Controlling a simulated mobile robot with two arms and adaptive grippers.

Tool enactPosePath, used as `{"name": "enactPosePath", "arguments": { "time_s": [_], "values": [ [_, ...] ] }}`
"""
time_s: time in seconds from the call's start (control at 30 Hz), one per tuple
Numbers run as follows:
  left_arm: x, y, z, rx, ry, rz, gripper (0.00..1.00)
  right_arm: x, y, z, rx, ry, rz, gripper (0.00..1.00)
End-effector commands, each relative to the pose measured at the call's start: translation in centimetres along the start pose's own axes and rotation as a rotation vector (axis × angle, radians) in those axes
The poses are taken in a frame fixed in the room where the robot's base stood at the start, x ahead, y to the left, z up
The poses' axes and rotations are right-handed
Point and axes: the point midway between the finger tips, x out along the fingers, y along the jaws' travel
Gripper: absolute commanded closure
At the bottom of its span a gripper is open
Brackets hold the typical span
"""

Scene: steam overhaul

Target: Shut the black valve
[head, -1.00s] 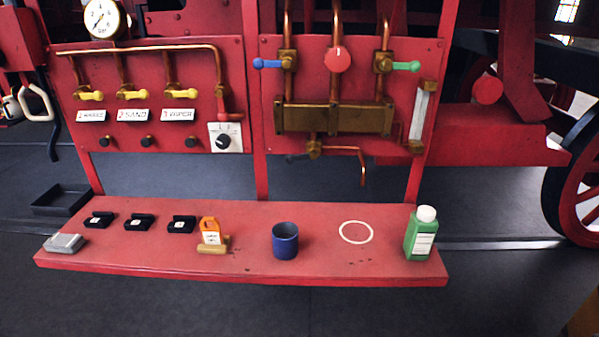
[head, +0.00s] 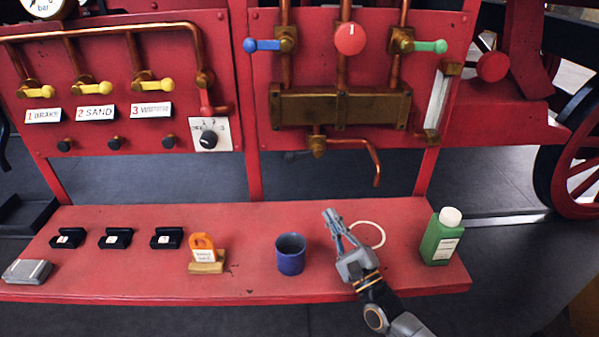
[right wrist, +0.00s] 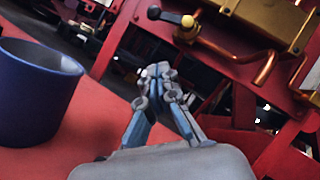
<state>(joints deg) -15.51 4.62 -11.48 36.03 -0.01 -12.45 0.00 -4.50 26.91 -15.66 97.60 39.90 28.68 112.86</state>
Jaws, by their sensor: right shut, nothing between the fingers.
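The black valve (head: 296,155) sits under the brass manifold, its dark handle pointing left from a brass valve body (head: 318,146). A bent copper spout comes out to the right. In the right wrist view the black ball end of its handle (right wrist: 154,13) shows at the top, with a pale yellow knob at the brass body beside it. My right gripper (head: 333,218) is over the red shelf, below and in front of the valve, apart from it. Its fingers (right wrist: 158,76) are shut and empty. My left gripper is out of view.
A blue cup (head: 290,254) stands on the shelf (head: 240,230) just left of my right gripper. A white ring mark (head: 378,232) and a green bottle (head: 441,238) are to the right. Blue (head: 262,45) and green (head: 430,46) valve handles are above the manifold.

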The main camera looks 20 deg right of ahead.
Motion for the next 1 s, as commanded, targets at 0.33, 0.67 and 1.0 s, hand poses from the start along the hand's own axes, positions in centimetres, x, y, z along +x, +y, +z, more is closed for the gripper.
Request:
{"name": "enactPosePath", "arguments": {
  "time_s": [0.33,0.67,1.0],
  "values": [
    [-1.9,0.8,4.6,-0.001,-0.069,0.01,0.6,5.5,-0.4,0.3,0.003,-0.003,-0.007,1.0],
    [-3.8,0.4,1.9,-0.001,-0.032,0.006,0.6,11.4,-0.4,1.6,0.006,-0.001,-0.005,1.0],
    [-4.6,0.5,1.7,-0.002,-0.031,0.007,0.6,12.8,-0.1,2.9,0.002,0.0,-0.002,1.0]
  ]
}}
